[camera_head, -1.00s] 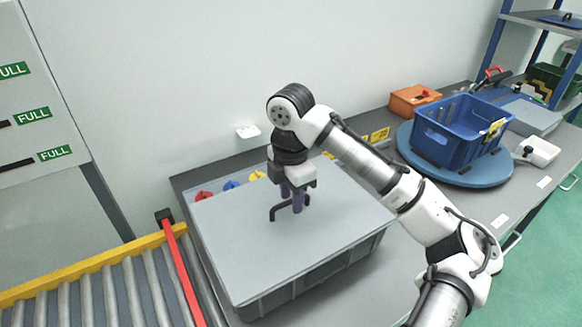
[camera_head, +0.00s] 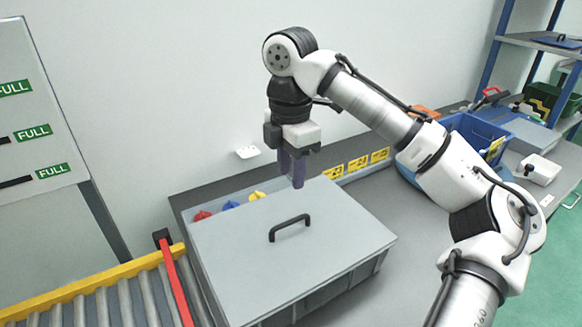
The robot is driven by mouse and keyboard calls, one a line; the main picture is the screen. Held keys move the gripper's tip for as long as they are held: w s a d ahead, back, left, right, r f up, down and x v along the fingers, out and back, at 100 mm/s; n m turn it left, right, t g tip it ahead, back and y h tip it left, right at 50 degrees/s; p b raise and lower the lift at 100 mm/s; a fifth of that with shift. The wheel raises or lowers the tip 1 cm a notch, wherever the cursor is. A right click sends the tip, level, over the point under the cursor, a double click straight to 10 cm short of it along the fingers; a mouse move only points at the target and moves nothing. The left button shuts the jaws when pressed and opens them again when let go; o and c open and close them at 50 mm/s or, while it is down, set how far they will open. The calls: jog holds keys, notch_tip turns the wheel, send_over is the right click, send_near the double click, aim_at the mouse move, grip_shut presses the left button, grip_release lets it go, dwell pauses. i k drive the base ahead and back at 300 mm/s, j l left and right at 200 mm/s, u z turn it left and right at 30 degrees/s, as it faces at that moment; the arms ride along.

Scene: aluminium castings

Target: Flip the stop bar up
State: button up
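The stop bar is a long red bar (camera_head: 178,290) at the right end of the roller conveyor. It lies low along the conveyor's end, with a black bracket (camera_head: 162,236) at its far end; its near end runs out of the frame. My gripper (camera_head: 292,180) points down above a grey lidded box, to the right of the bar and well apart from it. Its two dark purple fingers stand a little apart with nothing between them, clear of the lid's black handle (camera_head: 289,227).
The yellow conveyor rail (camera_head: 90,284) runs along the rollers. A blue crate (camera_head: 475,135) is at the right, partly behind my arm. A panel with FULL signs (camera_head: 33,133) stands left.

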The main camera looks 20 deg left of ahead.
aim_at(184, 310)
jog(key=k, duration=1)
